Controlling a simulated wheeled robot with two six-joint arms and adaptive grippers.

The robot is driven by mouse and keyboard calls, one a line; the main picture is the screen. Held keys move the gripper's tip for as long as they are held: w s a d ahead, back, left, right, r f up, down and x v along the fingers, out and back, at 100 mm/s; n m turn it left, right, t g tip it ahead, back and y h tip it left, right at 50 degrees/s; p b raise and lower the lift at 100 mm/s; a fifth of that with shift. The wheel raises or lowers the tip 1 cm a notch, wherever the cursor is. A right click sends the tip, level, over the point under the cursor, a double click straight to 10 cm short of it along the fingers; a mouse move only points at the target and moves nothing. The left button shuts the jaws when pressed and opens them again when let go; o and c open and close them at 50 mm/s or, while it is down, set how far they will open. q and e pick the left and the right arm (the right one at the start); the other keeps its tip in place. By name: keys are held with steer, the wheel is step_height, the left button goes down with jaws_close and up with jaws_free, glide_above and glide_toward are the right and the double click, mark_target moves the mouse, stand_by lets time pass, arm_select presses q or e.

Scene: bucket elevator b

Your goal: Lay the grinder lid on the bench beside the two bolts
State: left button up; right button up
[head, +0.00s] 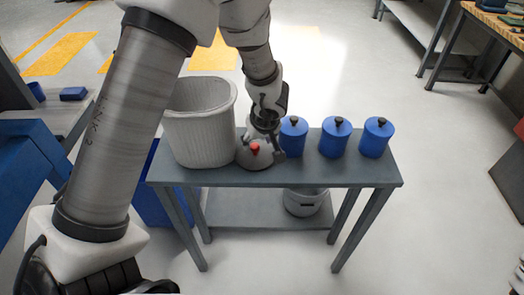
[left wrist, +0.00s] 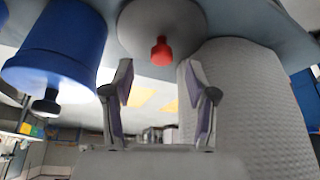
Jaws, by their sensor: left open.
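The grinder lid, a grey round lid (head: 256,162) with a red knob (head: 254,149), is on the bench (head: 350,173) between a ribbed white bin and the nearest blue canister. It also shows in the left wrist view (left wrist: 140,25), its red knob (left wrist: 161,52) toward the camera. My left gripper (head: 263,146) is just at the lid, its fingers spread. In the left wrist view the open fingers (left wrist: 158,72) stand on either side of the knob, apart from it. I cannot make out the two bolts. My right gripper is not in view.
The ribbed white bin (head: 198,135) stands close left of the lid. Several blue canisters with black knobs, such as the middle one (head: 335,140), stand to its right. A grey bucket (head: 305,202) sits on the lower shelf. The bench's front right strip is bare.

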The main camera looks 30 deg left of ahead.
mark_target(255, 146)
arm_select(q)
steer(key=x, duration=0.1)
steer(key=b+x, duration=0.1)
steer(key=x, duration=0.1)
steer(key=shift+s, duration=0.3)
steer(key=shift+w+a+f+b, duration=0.25)
steer(key=shift+w+f, duration=0.1)
steer(key=shift+f, duration=0.25)
steer(key=shift+w+a+f+b, duration=0.15)
steer(key=shift+w+a+f, duration=0.15)
steer(key=shift+f, duration=0.35)
steer(key=shift+d+r, duration=0.15)
steer(key=shift+r, duration=0.05)
steer(key=shift+s+r, duration=0.1)
steer(key=shift+s, duration=0.15)
steer(key=c, duration=0.4)
jaws_close()
